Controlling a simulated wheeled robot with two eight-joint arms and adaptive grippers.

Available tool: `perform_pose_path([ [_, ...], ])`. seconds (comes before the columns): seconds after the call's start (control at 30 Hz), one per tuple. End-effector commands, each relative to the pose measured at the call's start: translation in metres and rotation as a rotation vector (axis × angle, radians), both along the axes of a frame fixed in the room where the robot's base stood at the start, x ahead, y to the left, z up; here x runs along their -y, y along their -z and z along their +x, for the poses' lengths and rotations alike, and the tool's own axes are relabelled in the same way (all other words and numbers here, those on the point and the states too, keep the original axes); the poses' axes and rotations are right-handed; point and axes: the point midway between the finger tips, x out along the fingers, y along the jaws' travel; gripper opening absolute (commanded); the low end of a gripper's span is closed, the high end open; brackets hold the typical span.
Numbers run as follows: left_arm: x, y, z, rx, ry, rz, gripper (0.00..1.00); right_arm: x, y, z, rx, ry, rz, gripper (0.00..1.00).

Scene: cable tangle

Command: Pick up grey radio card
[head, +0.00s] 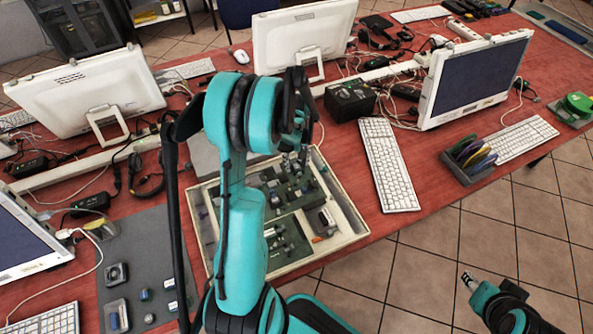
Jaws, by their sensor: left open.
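A shallow pale tray (362,232) sits near the table's front edge. It holds dark green boards (290,240) with small parts and several small loose pieces. I cannot tell for certain which piece is the grey radio card; a small grey piece (324,220) lies at the right of the tray. My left gripper (297,168) is above the back part of the tray, pointing down, open. Its own arm hides the tray's left middle. My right gripper (468,279) is at the lower right, over the floor, away from the table; its fingers are too small to read.
A white keyboard (389,165) and a black box (350,98) stand right of the tray. Monitors (478,78) and tangled cables fill the back. A grey mat (150,255) with small parts lies at left. Tiled floor is free at front right.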

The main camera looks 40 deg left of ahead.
Motion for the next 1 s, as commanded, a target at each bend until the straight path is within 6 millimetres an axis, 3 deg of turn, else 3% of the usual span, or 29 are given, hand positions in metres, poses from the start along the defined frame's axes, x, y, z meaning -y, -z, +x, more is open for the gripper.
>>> perform_pose_path([
  [0.07,0.0,0.008,0.0,0.0,0.0,0.0,0.43,0.0,0.004,0.0,0.0,0.0,0.0,0.4],
  [0.27,0.0,0.007,0.0,0.0,0.0,0.0,0.43,0.0,0.002,0.0,0.0,0.0,0.0,0.4],
  [0.4,0.0,0.007,0.0,0.0,0.0,0.0,0.06,0.0,0.002,0.0,0.0,0.0,0.0,0.4],
  [0.43,0.0,0.007,0.0,0.0,0.0,0.0,0.03,0.0,0.002,0.0,0.0,0.0,0.0,0.4],
  [0.8,0.0,0.005,0.0,0.0,0.001,0.0,0.03,0.0,0.002,0.0,0.0,0.0,0.0,0.4],
  [1.0,0.0,-0.013,0.0,0.0,0.001,0.0,0.03,0.0,-0.008,0.0,0.0,0.0,0.0,0.4],
])
